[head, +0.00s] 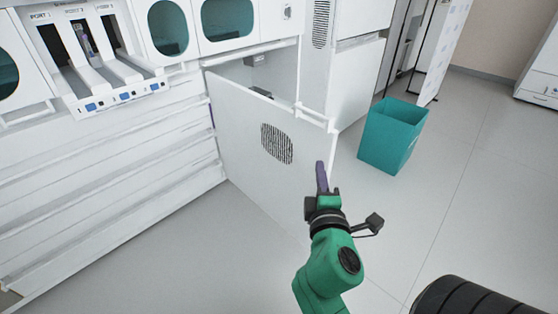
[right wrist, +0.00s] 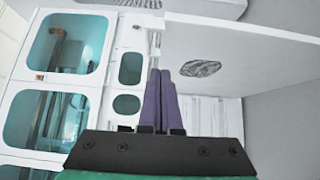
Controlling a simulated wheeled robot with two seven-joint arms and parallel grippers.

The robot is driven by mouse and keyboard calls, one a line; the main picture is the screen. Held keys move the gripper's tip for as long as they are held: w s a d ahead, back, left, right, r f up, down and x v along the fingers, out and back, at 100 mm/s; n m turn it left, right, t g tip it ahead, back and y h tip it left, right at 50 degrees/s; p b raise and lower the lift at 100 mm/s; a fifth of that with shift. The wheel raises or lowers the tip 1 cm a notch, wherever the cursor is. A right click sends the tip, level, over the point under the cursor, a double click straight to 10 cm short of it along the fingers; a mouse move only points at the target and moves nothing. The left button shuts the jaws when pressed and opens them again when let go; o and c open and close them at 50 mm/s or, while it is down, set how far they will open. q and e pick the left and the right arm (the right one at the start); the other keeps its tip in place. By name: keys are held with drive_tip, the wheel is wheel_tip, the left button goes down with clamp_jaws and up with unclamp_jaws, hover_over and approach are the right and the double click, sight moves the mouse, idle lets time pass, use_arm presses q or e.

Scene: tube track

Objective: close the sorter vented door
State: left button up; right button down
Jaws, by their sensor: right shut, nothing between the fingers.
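The sorter's vented door (head: 245,150) is a white panel with a dark oval vent grille (head: 277,143). It stands open, swung out from the white sorter (head: 150,130), with its left edge at the cabinet and its right edge free. The door also shows at upper right in the right wrist view (right wrist: 245,55). My right gripper (head: 321,165) has purple fingers, shut and empty, close to the door's free right edge in the head view. In the right wrist view the fingers (right wrist: 160,72) are together, left of the vent; contact with the door cannot be told. My left gripper is not in view.
A teal bin (head: 393,135) stands on the floor right of the door. Three-port chutes (head: 95,60) stick out of the sorter at upper left. The cabinet opening (head: 240,72) shows behind the door. Grey floor (head: 215,255) in front of the door is clear.

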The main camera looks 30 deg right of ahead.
sight(326, 138)
use_arm(q)
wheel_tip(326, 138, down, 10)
drive_tip(key=p, duration=0.4)
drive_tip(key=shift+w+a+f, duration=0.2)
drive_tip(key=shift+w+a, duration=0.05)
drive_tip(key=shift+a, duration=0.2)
use_arm(e)
drive_tip(key=shift+s+d+x, duration=0.25)
drive_tip(key=shift+d+x, duration=0.15)
drive_tip(key=shift+x, duration=1.8)
drive_tip(key=shift+s+d+x, duration=0.2)
drive_tip(key=shift+d+x, duration=0.15)
drive_tip(key=shift+x, duration=1.85)
drive_tip(key=shift+s+d+x, duration=0.25)
drive_tip(key=shift+d+x, duration=0.15)
drive_tip(key=shift+x, duration=1.85)
drive_tip(key=shift+d+r, duration=0.1)
drive_tip(key=shift+d, duration=0.05)
